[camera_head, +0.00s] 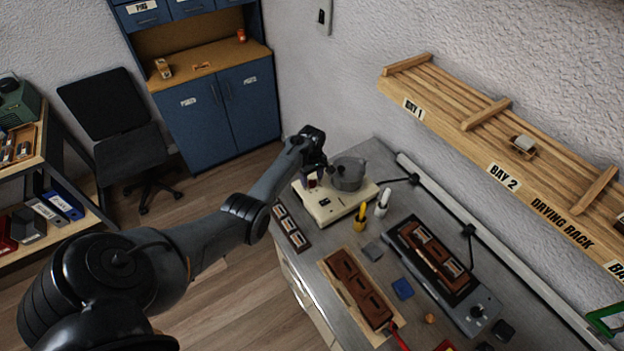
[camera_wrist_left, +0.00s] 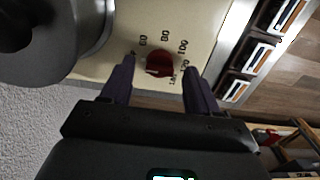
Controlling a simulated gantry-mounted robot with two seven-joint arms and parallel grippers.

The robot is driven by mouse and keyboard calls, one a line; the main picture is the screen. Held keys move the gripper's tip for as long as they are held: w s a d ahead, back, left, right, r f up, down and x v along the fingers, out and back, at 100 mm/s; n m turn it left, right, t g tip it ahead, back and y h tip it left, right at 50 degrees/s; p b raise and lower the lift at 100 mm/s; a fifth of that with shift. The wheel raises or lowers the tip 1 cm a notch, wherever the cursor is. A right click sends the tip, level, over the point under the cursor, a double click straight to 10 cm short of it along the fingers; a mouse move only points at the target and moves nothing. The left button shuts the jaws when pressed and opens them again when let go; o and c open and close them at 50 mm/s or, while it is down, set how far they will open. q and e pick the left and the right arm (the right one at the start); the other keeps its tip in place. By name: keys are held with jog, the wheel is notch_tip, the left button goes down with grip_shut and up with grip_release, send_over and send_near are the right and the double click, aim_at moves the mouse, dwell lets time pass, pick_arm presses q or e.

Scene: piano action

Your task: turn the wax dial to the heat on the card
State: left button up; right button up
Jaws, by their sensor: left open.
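The wax dial (camera_wrist_left: 159,63) is a dark red round knob on the cream face of the wax heater (camera_wrist_left: 120,30), ringed by printed numbers including 60, 80, 100 and 120. Which number it points to is unclear. My left gripper (camera_wrist_left: 160,69) is open, with one finger on each side of the dial; whether they touch it cannot be told. In the head view the left gripper (camera_head: 313,172) reaches down at the cream heater (camera_head: 335,207), beside its grey pot (camera_head: 348,174). No card with a readable heat shows. My right gripper is out of view.
A yellow bottle (camera_head: 361,216) and a white bottle (camera_head: 383,202) stand close to the heater. A dark slotted strip (camera_head: 291,228) lies left of it. Farther along the bench are a brown part on a wooden board (camera_head: 339,283) and a black device (camera_head: 470,310).

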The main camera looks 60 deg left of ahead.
pick_arm(q)
jog(key=shift+f, duration=0.35)
jog(key=c, duration=1)
jog(key=shift+c, duration=0.2)
